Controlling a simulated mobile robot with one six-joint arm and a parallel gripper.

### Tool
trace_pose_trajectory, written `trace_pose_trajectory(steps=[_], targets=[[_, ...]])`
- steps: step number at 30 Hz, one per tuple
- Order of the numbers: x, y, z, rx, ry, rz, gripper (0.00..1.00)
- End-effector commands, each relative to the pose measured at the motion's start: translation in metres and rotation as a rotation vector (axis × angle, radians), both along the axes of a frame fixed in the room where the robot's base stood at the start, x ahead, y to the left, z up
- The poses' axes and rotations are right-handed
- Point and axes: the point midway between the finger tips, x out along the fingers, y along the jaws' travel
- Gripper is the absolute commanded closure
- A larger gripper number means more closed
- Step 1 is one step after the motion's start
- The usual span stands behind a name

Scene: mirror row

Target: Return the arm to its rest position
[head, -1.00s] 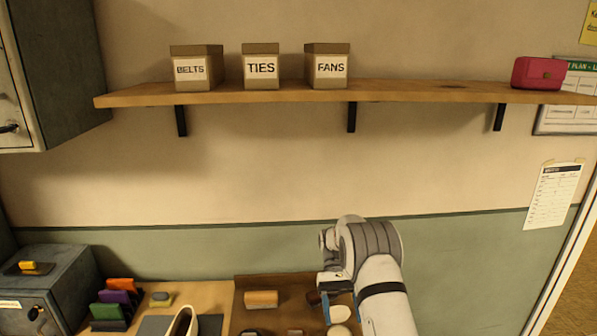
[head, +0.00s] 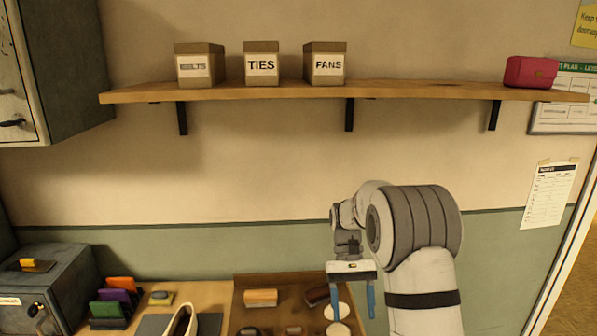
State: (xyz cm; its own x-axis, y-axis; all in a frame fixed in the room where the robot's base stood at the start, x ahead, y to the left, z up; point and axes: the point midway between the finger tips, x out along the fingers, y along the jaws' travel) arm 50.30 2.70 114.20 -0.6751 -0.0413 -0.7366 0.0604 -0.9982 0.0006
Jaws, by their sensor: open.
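My gripper (head: 351,300) shows in the head view at the lower middle right. Its two blue fingers point down and stand apart, with nothing between them that I can see being held. It is over the right part of a brown tray (head: 240,290) on the table. My arm rises from the bottom edge on the right and bends at a large grey joint. White round pads (head: 337,311) and a dark brown roll (head: 317,295) lie in the tray, close to the left finger in the picture.
The wall shelf (head: 400,91) bears boxes marked BELTS (head: 199,64), TIES (head: 261,64) and FANS (head: 324,64), and a red purse (head: 531,71). A shoe (head: 180,323), a coloured rack (head: 112,305) and a grey safe (head: 45,285) stand at lower left.

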Motion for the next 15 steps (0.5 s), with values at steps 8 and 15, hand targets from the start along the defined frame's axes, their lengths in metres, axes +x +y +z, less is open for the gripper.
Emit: trace_pose_trajectory(steps=[8, 15], targets=[[-0.052, -0.009, 0.035, 0.014, -0.288, -0.014, 0.38], [-0.103, -0.016, 0.047, 0.023, -0.531, -0.026, 0.38]])
